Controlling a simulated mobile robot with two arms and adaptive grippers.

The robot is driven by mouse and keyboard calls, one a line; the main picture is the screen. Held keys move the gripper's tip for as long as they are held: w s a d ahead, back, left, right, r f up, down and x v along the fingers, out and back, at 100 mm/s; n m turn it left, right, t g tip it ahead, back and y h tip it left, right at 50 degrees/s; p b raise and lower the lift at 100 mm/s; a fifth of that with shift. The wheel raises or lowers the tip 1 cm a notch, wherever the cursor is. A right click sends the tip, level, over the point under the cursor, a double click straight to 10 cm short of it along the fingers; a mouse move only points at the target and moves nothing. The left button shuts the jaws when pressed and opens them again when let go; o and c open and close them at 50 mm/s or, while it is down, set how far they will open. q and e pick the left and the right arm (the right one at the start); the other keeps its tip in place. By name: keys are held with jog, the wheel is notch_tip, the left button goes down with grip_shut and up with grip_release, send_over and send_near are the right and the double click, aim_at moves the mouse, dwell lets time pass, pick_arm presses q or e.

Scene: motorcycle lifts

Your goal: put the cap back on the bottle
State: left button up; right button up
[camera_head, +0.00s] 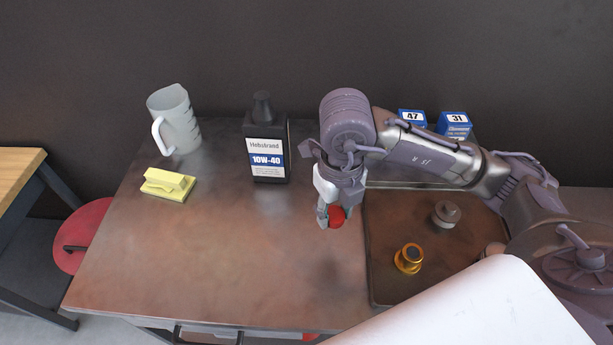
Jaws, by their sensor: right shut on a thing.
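The black bottle (267,150) stands upright at the back middle of the worktop, with a white and blue "10W-40" label facing me. Its top narrows to a dark neck (262,108), and no red cap sits on it. My right gripper (331,215) points down to the right of the bottle and in front of it, apart from it. It is shut on a small red cap (337,217), partly hidden by the fingers. The cap is held above the worktop. My left gripper is not in view.
A measuring jug (177,121) and a yellow block-like item (168,184) are at the left. A dark tray (385,270) at the right holds a gold part (409,258) and a grey knob (446,214). Blue boxes (454,125) stand behind my arm. The front-middle worktop (220,265) is clear.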

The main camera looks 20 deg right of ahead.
jog(key=n, duration=0.9)
jog(key=shift+w+a, duration=0.1)
jog(key=n, duration=0.4)
jog(key=shift+r+n, duration=0.1)
jog(key=shift+n, duration=0.3)
jog(key=n, duration=0.4)
jog(key=shift+a+n, duration=0.1)
jog(key=shift+n, duration=0.3)
jog(key=n, duration=0.7)
jog(key=shift+r, duration=0.1)
jog(key=n, duration=0.4)
jog(key=shift+w+a+n, duration=0.1)
jog(key=shift+n, duration=0.3)
jog(key=n, duration=0.5)
